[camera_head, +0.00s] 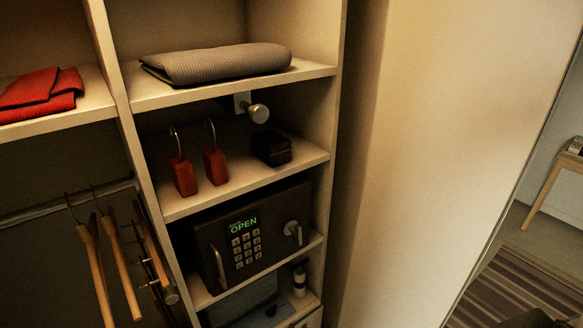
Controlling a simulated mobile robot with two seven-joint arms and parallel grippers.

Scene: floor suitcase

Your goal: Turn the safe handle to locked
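The dark safe (262,262) sits on a shelf of the closet in the head view. Its door looks closed, and its green display (243,225) reads OPEN above a keypad (246,247). A silver turning handle (293,232) is on the right side of its front. A curved metal pull bar (218,268) is on the left side. Neither of my grippers shows in this view, and nothing touches the safe's handle.
Above the safe, a shelf holds two red padlock-shaped items (199,171) and a small dark box (272,149). A round metal knob (258,113) protrudes above them. Wooden hangers (121,268) hang at left. A pale panel (440,150) stands right of the closet.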

